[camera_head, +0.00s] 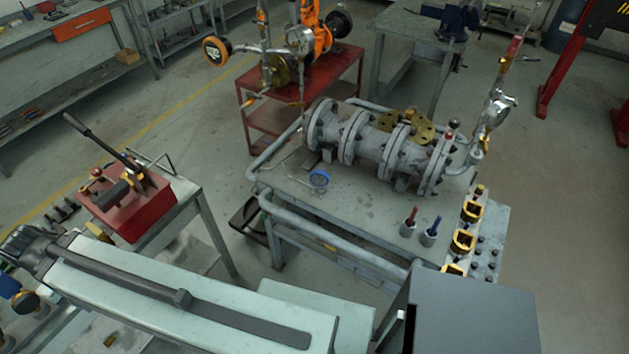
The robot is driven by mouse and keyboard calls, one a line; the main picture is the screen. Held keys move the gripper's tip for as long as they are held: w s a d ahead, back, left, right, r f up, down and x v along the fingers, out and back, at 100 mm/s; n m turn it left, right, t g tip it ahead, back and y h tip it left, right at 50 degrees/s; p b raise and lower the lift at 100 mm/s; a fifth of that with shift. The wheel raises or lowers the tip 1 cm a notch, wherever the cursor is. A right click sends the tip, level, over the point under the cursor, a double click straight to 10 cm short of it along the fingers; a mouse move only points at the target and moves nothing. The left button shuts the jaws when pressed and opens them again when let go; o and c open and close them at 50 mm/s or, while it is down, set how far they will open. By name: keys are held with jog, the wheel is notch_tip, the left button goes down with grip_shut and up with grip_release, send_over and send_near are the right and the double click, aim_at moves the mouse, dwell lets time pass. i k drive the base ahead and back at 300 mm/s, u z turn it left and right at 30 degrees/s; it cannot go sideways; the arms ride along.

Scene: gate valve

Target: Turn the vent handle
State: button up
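No part is clearly marked as the vent handle. A slim red-tipped handle (515,46) stands upright at the top of a pipe riser at the upper right. Below it on the riser is a round gauge (495,110). The riser joins the right end of a grey flanged pipe assembly (372,145), which lies on a grey workbench (345,205). A small dark-topped knob with a red part (452,128) sits above the right flange. My gripper is not in view.
A red hand pump (130,205) with a long black lever stands on a left bench. A red cart (345,90) with orange valve equipment is behind. Red and blue tools (420,228) and yellow parts (463,240) stand at the bench's right front.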

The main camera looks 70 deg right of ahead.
aim_at(515, 101)
jog(key=z, duration=0.45)
jog(key=k, duration=0.4)
jog(key=z, duration=0.65)
jog(key=k, duration=1)
jog(key=z, duration=0.65)
jog(key=i, duration=0.75)
jog(key=z, duration=0.35)
jog(key=k, duration=0.85)
jog(key=u, duration=0.2)
jog(key=i, duration=0.85)
jog(key=z, duration=0.1)
